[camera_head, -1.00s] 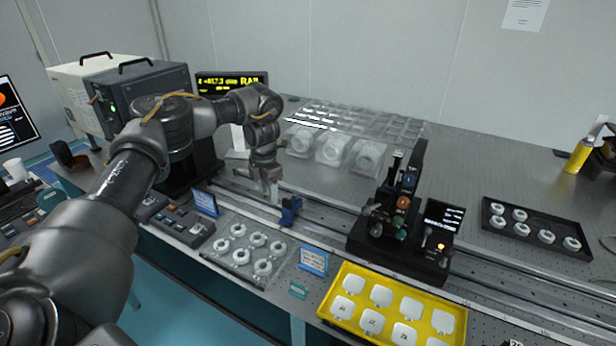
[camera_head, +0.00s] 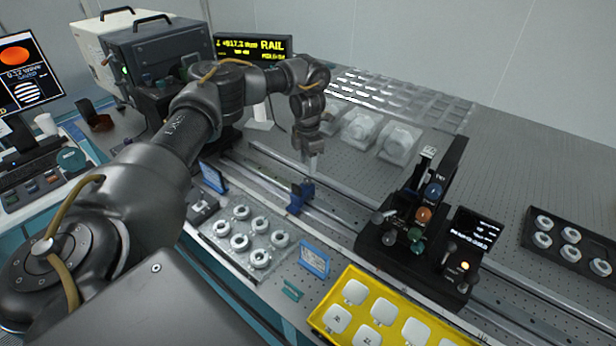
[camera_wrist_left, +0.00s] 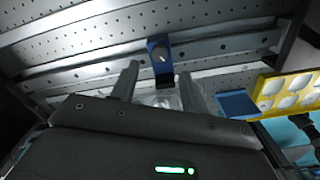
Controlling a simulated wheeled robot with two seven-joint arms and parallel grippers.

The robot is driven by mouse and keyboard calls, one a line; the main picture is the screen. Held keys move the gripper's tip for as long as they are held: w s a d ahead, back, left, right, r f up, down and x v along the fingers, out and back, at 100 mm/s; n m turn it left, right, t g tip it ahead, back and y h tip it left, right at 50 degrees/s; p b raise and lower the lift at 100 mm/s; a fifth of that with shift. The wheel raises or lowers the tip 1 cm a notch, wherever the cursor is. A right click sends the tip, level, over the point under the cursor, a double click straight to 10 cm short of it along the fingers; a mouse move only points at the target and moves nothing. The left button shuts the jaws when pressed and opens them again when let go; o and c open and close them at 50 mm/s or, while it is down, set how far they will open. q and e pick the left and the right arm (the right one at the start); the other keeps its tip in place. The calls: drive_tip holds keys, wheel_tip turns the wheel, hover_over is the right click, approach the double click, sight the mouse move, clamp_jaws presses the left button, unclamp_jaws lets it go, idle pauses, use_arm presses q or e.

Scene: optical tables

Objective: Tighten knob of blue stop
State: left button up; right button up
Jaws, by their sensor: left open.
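The blue stop (camera_head: 300,197) sits on the rail (camera_head: 330,212) along the front of the optical table. In the left wrist view the blue stop (camera_wrist_left: 158,58) stands upright just beyond my fingertips, with a small pale knob (camera_wrist_left: 161,57) on its face. My left gripper (camera_head: 309,160) hangs over the rail just behind and above the stop in the head view. In the left wrist view its two fingers (camera_wrist_left: 160,80) are apart with nothing gripped between them. I cannot tell whether a finger touches the stop. My right gripper does not show.
A clear tray of white rings (camera_head: 232,257) lies in front of the rail. A blue-framed sign (camera_head: 314,261) and a yellow tray (camera_head: 318,318) stand to the right. A black instrument with coloured knobs (camera_head: 415,235) stands farther right. Clear-covered parts (camera_head: 380,133) lie behind.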

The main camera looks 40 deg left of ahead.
sight(307, 180)
use_arm(q)
drive_tip(key=f, duration=0.2)
drive_tip(key=f+p, duration=0.1)
drive_tip(key=f, duration=0.1)
drive_tip(key=shift+a+f, duration=0.2)
drive_tip(key=shift+f, duration=0.1)
drive_tip(key=shift+s+f, duration=0.15)
drive_tip(key=shift+f, duration=0.2)
drive_tip(key=shift+d+f, duration=0.1)
drive_tip(key=shift+f, duration=0.2)
drive_tip(key=shift+w+f, duration=0.25)
drive_tip(key=shift+f, duration=0.15)
drive_tip(key=shift+s+r, duration=0.1)
drive_tip(key=shift+s, duration=0.05)
drive_tip(key=shift+c, duration=0.9)
drive_tip(key=c, duration=0.8)
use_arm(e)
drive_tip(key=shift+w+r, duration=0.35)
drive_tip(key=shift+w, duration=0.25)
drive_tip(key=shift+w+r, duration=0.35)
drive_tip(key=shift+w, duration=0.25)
